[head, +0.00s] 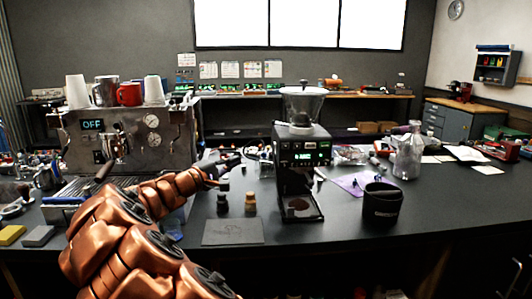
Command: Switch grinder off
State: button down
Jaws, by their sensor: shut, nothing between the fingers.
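The grinder (302,153) stands on the dark table right of centre, with a clear hopper (303,104) on top. Its front panel has a small lit display and green lights, so it appears powered. The display text is too small to read surely. A dark brown patch, perhaps coffee grounds, lies on its base tray. My copper arm reaches up from the bottom left. My gripper (236,156) is shut and empty, left of the grinder and apart from it. Its fingertips are small and dark in this view.
An espresso machine (128,142) reading OFF stands at left with cups on top. Small tampers (250,203) and a flat mat (233,232) lie in front. Table at front right is clear.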

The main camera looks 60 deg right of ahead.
jog(key=shift+w+d, duration=0.1)
jog(key=shift+w, duration=0.2)
jog(key=s+d+r+p, duration=0.1)
jog(key=s+d+p, duration=0.2)
jog(key=d, duration=0.9)
jog(key=shift+s+d+r+p, duration=0.2)
jog(key=shift+s+p, duration=0.15)
jog(key=shift+s, duration=0.3)
